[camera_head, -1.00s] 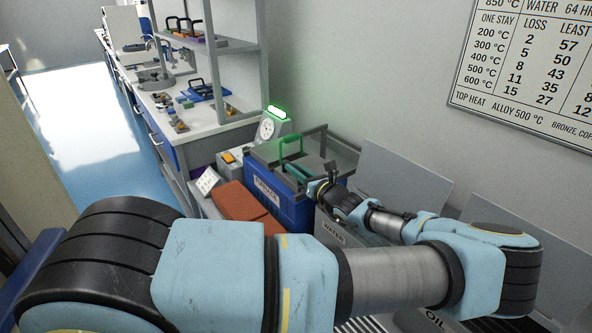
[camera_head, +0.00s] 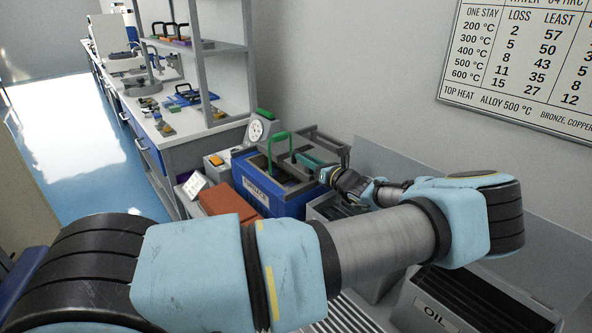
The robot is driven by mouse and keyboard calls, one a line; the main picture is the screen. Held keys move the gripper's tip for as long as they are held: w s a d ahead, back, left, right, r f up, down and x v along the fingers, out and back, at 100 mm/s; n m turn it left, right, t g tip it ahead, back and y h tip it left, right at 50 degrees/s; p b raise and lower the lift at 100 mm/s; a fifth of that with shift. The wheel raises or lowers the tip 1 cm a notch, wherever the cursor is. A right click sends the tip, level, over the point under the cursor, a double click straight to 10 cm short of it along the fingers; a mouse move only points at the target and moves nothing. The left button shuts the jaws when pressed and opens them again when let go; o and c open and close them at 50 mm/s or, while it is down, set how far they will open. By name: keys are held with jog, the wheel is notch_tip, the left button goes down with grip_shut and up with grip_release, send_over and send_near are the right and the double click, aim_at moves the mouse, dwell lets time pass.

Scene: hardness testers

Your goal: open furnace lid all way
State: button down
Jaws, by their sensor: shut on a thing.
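The furnace (camera_head: 262,196) is a blue box with a lettered front, on the bench at centre. Its top is partly uncovered, showing a dark interior at the left. The grey furnace lid (camera_head: 321,148) sits toward the right of the top, between grey rails, with a teal bar handle (camera_head: 306,160) on it. My gripper (camera_head: 325,174) is at the right end of this handle and is shut on it; the fingertips are small and partly hidden. A bright green arched handle (camera_head: 278,150) stands over the furnace top.
Right of the furnace is an open-topped water tank (camera_head: 325,208), partly behind my arm. An oil tank (camera_head: 437,311) is nearer. A wall rises close behind.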

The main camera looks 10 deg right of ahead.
jog(key=c, duration=0.8)
grip_release()
jog(key=shift+o, duration=0.2)
jog(key=b+v, duration=0.3)
jog(key=v, duration=0.7)
jog(key=shift+s+d, duration=0.2)
jog(key=shift+s, duration=0.15)
